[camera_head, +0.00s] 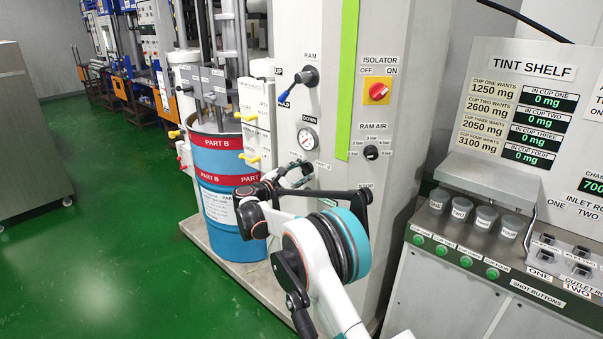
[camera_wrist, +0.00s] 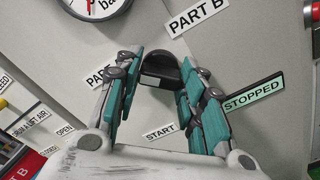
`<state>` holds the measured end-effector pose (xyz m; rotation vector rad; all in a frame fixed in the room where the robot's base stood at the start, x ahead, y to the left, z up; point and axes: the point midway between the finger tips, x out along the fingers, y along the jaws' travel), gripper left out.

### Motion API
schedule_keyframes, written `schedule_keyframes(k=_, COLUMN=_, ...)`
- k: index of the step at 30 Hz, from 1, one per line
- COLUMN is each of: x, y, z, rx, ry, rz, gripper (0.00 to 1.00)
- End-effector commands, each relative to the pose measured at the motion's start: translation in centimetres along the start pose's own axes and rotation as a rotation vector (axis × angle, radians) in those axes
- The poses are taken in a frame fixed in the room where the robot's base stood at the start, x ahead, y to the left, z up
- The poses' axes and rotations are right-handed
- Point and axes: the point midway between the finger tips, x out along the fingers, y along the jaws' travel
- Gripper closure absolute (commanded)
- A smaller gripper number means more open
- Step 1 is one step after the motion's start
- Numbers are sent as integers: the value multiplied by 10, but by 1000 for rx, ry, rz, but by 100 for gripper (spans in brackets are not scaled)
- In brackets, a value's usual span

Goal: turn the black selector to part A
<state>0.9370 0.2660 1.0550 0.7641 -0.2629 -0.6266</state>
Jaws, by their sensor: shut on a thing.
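The black selector (camera_wrist: 160,73) stands out from the pale panel in the middle of the wrist view. My gripper (camera_wrist: 155,68) has its teal-padded fingers on either side of the selector and is shut on it. A PART B label (camera_wrist: 196,17) is above and right of the selector; a partly hidden label starting PA (camera_wrist: 99,76) is at its left, behind a finger. I cannot tell exactly which label the selector points to. In the head view my gripper (camera_head: 299,173) is at the cabinet front below the pressure gauge, and the selector is not clearly visible there.
A STOPPED display (camera_wrist: 253,93) and a START label (camera_wrist: 160,132) are close to my fingers. In the head view the blue PART B drum (camera_head: 222,165) stands left of my arm, and the tint shelf bench (camera_head: 480,215) is at the right.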

Motion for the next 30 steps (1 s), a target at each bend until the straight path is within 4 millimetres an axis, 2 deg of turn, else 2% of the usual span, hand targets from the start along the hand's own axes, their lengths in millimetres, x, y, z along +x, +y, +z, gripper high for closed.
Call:
schedule_keyframes(k=16, x=-1, y=-1, z=-1, rx=-24, ry=2, rz=-1, gripper=87)
schedule_keyframes(k=17, x=-1, y=-1, z=-1, rx=-24, ry=2, rz=-1, gripper=59)
schedule_keyframes(k=19, x=-1, y=-1, z=-1, rx=-24, ry=2, rz=-1, gripper=43)
schedule_keyframes(k=30, x=-2, y=0, z=0, rx=-24, ry=1, rz=0, gripper=43)
